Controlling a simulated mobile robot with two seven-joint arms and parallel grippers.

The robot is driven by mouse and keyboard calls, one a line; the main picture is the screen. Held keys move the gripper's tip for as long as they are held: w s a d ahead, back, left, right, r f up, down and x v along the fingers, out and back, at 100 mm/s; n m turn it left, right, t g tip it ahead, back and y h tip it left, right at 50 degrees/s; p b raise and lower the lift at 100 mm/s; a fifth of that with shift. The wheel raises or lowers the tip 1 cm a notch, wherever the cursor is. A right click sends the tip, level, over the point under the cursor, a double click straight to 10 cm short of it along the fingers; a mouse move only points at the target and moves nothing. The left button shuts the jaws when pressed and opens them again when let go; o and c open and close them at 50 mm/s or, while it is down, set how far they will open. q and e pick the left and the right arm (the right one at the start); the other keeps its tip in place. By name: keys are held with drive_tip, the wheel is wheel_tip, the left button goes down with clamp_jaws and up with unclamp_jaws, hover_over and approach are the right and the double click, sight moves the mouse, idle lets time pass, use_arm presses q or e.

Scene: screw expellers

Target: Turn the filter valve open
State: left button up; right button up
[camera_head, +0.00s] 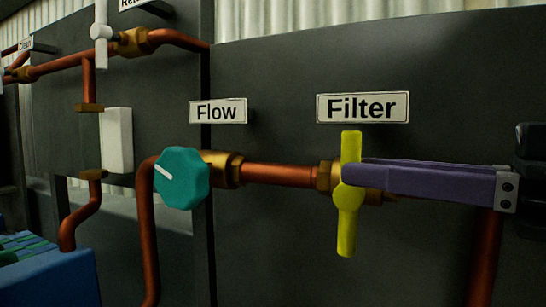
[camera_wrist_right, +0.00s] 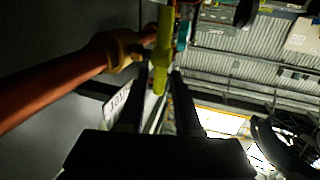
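The filter valve is a yellow handle (camera_head: 347,222) below the "Filter" sign (camera_head: 362,107). It stands nearly upright, across the copper pipe. My right gripper (camera_head: 358,172) comes in from the right; a purple finger crosses in front of the handle's middle. The other finger is mostly hidden. In the right wrist view the yellow handle (camera_wrist_right: 163,50) shows beyond and between the two dark fingertips of my right gripper (camera_wrist_right: 163,78). The fingers are apart, with a narrow gap; contact with the handle is not clear. My left gripper is not in view.
A teal knob (camera_head: 181,178) under the "Flow" sign (camera_head: 217,111) sits left on the same copper pipe (camera_head: 280,174). A dark panel (camera_head: 270,240) is close behind. A white-handled valve (camera_head: 101,32) is at upper left; a blue box (camera_head: 55,280) is at lower left.

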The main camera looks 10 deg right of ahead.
use_arm(q)
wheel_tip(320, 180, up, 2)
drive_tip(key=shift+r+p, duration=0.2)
drive_tip(key=shift+p, duration=0.6)
use_arm(e)
drive_tip(key=x, duration=0.6)
drive_tip(key=shift+w+a, duration=0.1)
drive_tip(key=shift+a, duration=0.05)
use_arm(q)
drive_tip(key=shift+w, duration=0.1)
use_arm(e)
clamp_jaws()
